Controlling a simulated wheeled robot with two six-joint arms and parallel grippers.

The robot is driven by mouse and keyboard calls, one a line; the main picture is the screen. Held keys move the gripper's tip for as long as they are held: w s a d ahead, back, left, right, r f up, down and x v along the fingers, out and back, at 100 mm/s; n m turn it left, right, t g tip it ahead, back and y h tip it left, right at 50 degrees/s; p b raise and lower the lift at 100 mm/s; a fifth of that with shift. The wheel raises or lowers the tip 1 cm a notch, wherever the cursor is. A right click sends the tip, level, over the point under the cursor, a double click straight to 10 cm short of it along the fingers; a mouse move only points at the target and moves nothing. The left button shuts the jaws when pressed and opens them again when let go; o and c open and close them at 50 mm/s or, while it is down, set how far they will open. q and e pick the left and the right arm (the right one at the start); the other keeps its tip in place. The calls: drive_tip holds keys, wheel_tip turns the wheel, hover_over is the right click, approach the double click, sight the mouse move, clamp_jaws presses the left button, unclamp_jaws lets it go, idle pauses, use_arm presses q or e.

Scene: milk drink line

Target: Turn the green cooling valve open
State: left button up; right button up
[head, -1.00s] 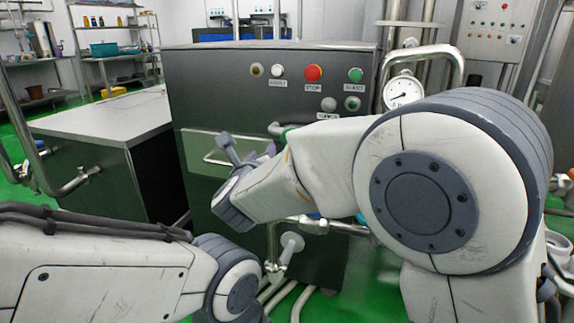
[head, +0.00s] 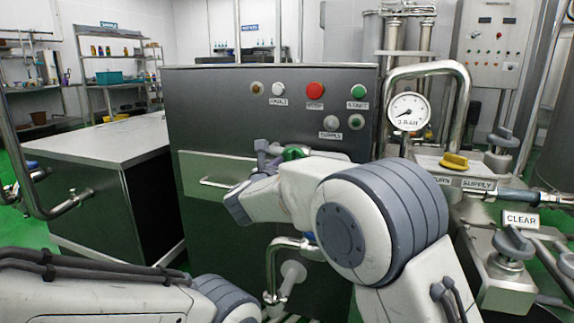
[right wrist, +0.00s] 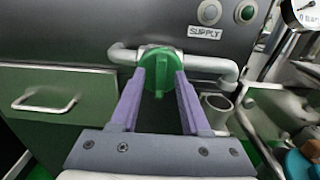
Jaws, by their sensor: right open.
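The green cooling valve (right wrist: 158,68) is a round knob with a raised grip bar, on a grey pipe at the front of the dark machine cabinet. In the right wrist view the bar looks upright. My right gripper (right wrist: 158,82) is open, with one purple finger on each side of the knob's bar; I cannot tell whether they touch it. In the head view, a part of the green valve (head: 294,153) shows beside my right gripper (head: 272,150), and my wrist hides the rest. My left arm shows at the lower left, but its gripper is out of view.
Above the valve are the SUPPLY button (right wrist: 209,12), a red button (head: 315,89) and a green START button (head: 358,91). A pressure gauge (head: 409,112) and a yellow-handled valve (head: 454,161) stand to the right. A drawer handle (right wrist: 45,104) is left of the valve.

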drive_tip(key=shift+w, duration=0.2)
clamp_jaws()
